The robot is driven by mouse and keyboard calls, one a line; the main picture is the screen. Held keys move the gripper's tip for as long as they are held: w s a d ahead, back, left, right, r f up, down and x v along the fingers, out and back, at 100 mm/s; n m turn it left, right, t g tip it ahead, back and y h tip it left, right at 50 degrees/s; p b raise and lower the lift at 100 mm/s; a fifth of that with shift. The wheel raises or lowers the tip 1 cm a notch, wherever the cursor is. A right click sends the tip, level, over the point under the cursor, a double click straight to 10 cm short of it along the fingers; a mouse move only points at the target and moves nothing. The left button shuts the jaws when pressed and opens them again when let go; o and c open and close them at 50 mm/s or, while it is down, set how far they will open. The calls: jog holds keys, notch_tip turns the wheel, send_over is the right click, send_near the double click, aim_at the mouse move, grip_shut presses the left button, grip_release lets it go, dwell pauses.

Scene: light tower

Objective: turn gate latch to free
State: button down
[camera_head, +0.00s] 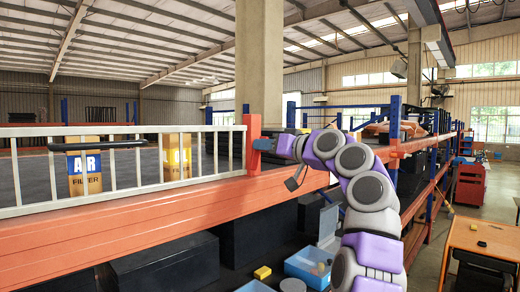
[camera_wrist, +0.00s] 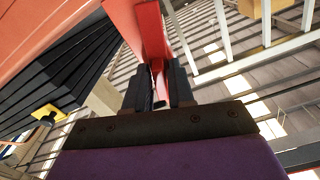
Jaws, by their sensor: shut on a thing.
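The white barred gate (camera_head: 120,165) stands along the orange shelf beam, with a red post (camera_head: 252,150) at its right end. My gripper (camera_head: 264,145) is at the right side of this post, reaching in from the right. In the wrist view the dark fingers of my gripper (camera_wrist: 158,92) are closed around a narrow red piece (camera_wrist: 157,68), which appears to be the gate latch, just below the wide red post (camera_wrist: 140,28). The latch's turn angle is hard to tell, as the fingers hide most of it.
Two cardboard filter boxes (camera_head: 85,175) (camera_head: 178,160) stand behind the gate bars. A black bar (camera_head: 97,145) runs along the gate's upper part. The orange beam (camera_head: 130,232) passes below my gripper. Blue bins (camera_head: 308,266) and a yellow block (camera_head: 262,272) lie lower down.

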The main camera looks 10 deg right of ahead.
jog(key=shift+s+d+r+n+p, duration=0.15)
jog(key=shift+r+n+p, duration=0.1)
jog(key=shift+n, duration=0.5)
jog(key=shift+d+r+n+p, duration=0.15)
jog(key=shift+r+n+p, duration=0.1)
jog(key=shift+n, duration=0.5)
jog(key=c, duration=1.3)
grip_release()
jog(key=shift+c, duration=0.2)
jog(key=shift+o, duration=0.8)
jog(key=shift+s+d, duration=0.1)
jog(key=shift+s, duration=0.15)
jog(key=shift+d, duration=0.1)
jog(key=shift+f+b+v, duration=0.15)
jog(key=shift+b+v, duration=0.6)
jog(key=shift+v, duration=3.55)
jog(key=shift+f+b+v, duration=0.1)
jog(key=shift+b+v, duration=0.65)
jog(key=shift+v, duration=3.5)
jog(key=shift+w+d, duration=0.1)
jog(key=shift+d, duration=0.15)
